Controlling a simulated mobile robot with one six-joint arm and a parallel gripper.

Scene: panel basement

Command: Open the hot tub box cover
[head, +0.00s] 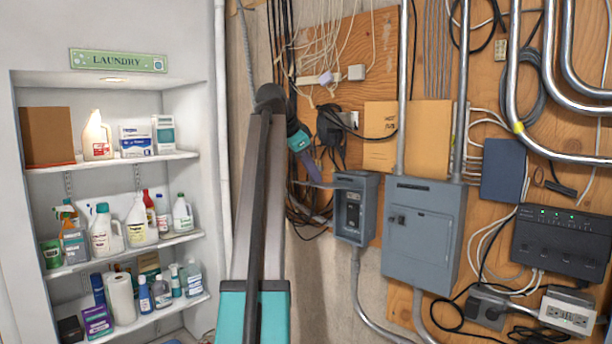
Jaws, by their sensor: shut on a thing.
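The small grey hot tub box (368,213) is on the plywood wall, right of the picture's middle. Its front shows a recess with a dark switch unit inside. The cover (350,179) seems to be the thin grey flap at its top, seen nearly edge-on and tilted up. My gripper (322,185) reaches in from the upper left, with its fingers at the left edge of this flap. It is shut on the cover; the fingertips are small and the exact contact is hard to see.
A larger grey panel (420,240) stands just right of the box. A brown sheet with handwriting (380,135) is above it. Black cables hang behind my gripper. A conduit (358,290) runs below the box. Laundry shelves (125,160) fill the left.

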